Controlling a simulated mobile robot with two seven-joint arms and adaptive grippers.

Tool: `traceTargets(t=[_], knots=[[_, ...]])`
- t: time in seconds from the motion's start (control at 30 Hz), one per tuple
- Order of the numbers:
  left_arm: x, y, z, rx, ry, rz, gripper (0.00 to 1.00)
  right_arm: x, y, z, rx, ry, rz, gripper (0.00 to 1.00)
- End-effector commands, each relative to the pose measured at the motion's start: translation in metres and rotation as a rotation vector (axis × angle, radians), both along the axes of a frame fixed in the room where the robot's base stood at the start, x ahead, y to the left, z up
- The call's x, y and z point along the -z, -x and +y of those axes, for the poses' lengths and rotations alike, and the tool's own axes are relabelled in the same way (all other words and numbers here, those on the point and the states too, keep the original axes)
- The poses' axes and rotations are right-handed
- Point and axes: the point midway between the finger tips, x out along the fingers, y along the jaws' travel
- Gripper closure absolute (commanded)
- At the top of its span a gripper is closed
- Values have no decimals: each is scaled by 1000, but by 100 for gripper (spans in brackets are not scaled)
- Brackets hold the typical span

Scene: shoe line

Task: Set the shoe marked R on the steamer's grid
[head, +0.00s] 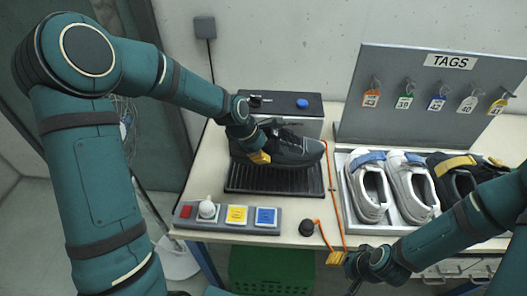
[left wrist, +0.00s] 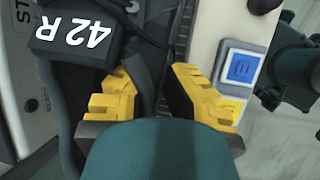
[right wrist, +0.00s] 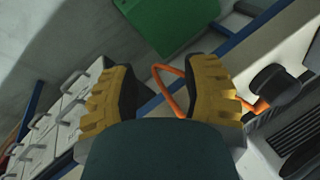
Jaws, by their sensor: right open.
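The dark shoe marked R (head: 297,150) is over the back part of the steamer's black grid (head: 262,180), toe to the right. I cannot tell whether its sole touches the grid. In the left wrist view its black strap (left wrist: 75,32) reads "42 R". My left gripper (head: 257,157) is at the heel end; its yellow fingers (left wrist: 153,88) stand on either side of the shoe's wall and look closed on it.
A tray (head: 349,207) of white and dark shoes stands to the right, under a TAGS board (head: 430,90). A button panel (head: 225,228) lies in front of the steamer. A green crate (head: 270,272) is below.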

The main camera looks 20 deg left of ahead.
Motion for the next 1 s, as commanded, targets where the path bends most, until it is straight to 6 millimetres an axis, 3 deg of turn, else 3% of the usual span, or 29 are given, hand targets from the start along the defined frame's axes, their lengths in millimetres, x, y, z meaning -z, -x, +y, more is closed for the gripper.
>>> traceTargets(t=[0.7, 1.0], knots=[[64, -1, 0, 0, -1, -1, 100, 45, 13, 3, -24, -6, 30, 53], [73, -1, 0, -1, -2, -1, 100, 50, 15, 3, -28, -7, 34, 53]])
